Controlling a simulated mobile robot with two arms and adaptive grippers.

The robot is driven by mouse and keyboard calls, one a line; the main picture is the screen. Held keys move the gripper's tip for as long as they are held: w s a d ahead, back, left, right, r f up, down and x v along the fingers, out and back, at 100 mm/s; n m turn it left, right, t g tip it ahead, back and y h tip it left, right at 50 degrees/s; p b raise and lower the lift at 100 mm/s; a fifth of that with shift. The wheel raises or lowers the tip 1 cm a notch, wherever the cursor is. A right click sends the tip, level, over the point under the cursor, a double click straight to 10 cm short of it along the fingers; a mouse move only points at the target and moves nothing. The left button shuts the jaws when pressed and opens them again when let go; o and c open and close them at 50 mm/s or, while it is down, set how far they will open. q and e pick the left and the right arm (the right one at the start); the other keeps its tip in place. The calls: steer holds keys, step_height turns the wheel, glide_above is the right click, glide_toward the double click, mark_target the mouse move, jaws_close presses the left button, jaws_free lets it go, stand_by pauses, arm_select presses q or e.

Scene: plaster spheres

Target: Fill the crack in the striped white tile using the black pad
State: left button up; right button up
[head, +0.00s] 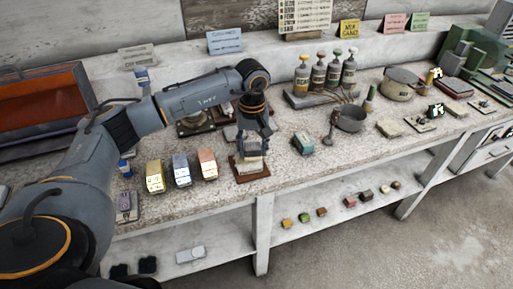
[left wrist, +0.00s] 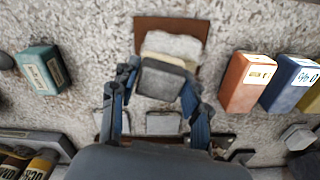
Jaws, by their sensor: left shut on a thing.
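My left gripper (head: 252,140) points down over a brown board (head: 252,178) near the table's front edge. In the left wrist view, the left gripper (left wrist: 158,88) is shut on a dark grey block (left wrist: 162,82) with a pale layer at its far edge; it appears to be the black pad. A whitish tile (left wrist: 173,45) lies on the brown board (left wrist: 170,23), just beyond and partly under the pad. I cannot make out stripes or a crack, nor whether the pad touches the tile. My right gripper is in neither view.
Yellow (head: 155,176), blue (head: 181,170) and orange (head: 207,163) boxes stand left of the board. A teal box (head: 303,143) lies to the right, with a metal pot (head: 351,118) beyond it. Bottles (head: 318,75) stand behind. Bare tabletop lies between the board and teal box.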

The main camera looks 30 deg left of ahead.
arm_select(q)
steer(key=shift+r, duration=0.1)
steer(key=shift+r+p, duration=0.7)
steer(key=shift+r, duration=0.45)
steer(key=shift+r+p, duration=1.1)
steer(key=shift+r, duration=0.95)
